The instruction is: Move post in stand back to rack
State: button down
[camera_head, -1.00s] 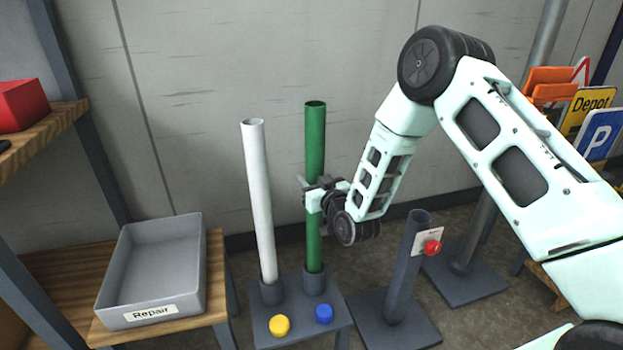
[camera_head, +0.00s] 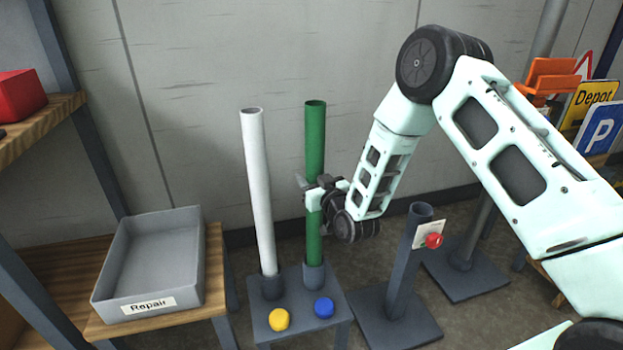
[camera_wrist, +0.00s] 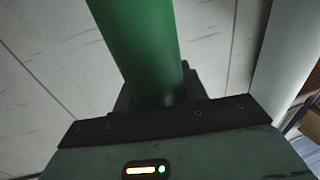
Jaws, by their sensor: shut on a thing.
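A green post (camera_head: 315,150) stands upright with its lower end in the right socket of a grey rack (camera_head: 262,322). My gripper (camera_head: 314,193) is shut on the green post at about mid-height. In the wrist view the green post (camera_wrist: 140,45) runs down between the jaws (camera_wrist: 155,88). A white post (camera_head: 259,190) stands in the rack's left socket, leaning slightly.
Yellow (camera_head: 279,319) and blue (camera_head: 324,307) caps sit on the rack's front. A grey Repair bin (camera_head: 150,260) is on a wooden table at left. Several signs, including Depot (camera_head: 592,98) and a blue P sign (camera_head: 600,128), are at far right. A wall stands close behind.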

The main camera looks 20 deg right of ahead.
jog(key=c, duration=0.7)
grip_release()
jog(key=shift+f, duration=0.1)
jog(key=shift+s+f, duration=0.1)
jog(key=shift+s, duration=0.1)
jog(key=s+d, duration=0.3)
jog(key=s, duration=1.3)
jog(key=shift+s+d, duration=0.15)
jog(key=shift+s, duration=0.2)
